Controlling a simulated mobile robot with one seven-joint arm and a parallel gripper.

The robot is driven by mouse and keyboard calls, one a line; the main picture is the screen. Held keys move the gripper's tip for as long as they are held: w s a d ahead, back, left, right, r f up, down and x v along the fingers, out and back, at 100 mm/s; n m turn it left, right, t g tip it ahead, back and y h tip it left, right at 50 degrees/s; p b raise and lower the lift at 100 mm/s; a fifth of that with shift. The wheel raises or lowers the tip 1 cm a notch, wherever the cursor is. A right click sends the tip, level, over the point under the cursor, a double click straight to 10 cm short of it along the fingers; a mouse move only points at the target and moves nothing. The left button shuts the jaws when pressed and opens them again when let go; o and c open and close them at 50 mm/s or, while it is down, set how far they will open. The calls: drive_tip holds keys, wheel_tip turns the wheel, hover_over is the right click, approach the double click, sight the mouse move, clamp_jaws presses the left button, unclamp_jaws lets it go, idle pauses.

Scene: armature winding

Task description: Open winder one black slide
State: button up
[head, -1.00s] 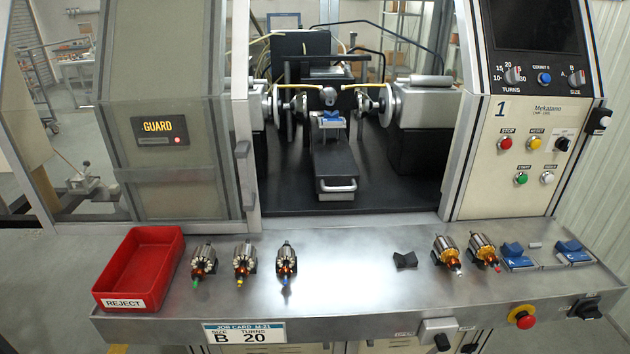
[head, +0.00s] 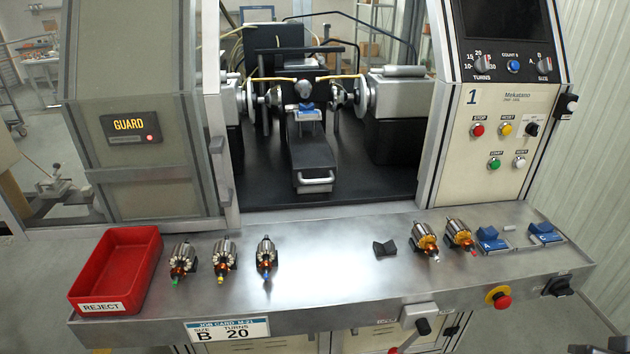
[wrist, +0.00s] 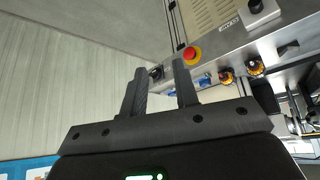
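The black slide (head: 312,153) lies on the dark floor inside winder one, in the middle of the head view. Its pale bar handle (head: 315,184) is on its front end, facing me. A blue holder (head: 306,113) sits at its back end, below a rounded grey part. My gripper (wrist: 159,68) shows only in the wrist view. Its two dark fingers are apart with nothing between them. It points past the machine's front edge, away from the slide, and the slide is not visible in that view.
The guard (head: 130,124) stands left of the winder opening; the control panel (head: 500,130) is right. On the bench are a red reject bin (head: 120,262), several armatures (head: 225,258), a black block (head: 385,249) and blue holders (head: 491,238). A red stop button (wrist: 192,54) projects from the bench front.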

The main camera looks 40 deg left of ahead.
drive_tip(key=w+a+r+n+t+y, duration=0.1)
drive_tip(key=w+a+n+y, duration=0.2)
drive_tip(key=w+a+n, duration=0.55)
drive_tip(key=n+t+y, duration=0.4)
drive_tip(key=n+y, duration=0.3)
drive_tip(key=n, duration=0.9)
approach(317, 182)
drive_tip(key=x, duration=1)
drive_tip(key=shift+w+a, duration=0.25)
clamp_jaws()
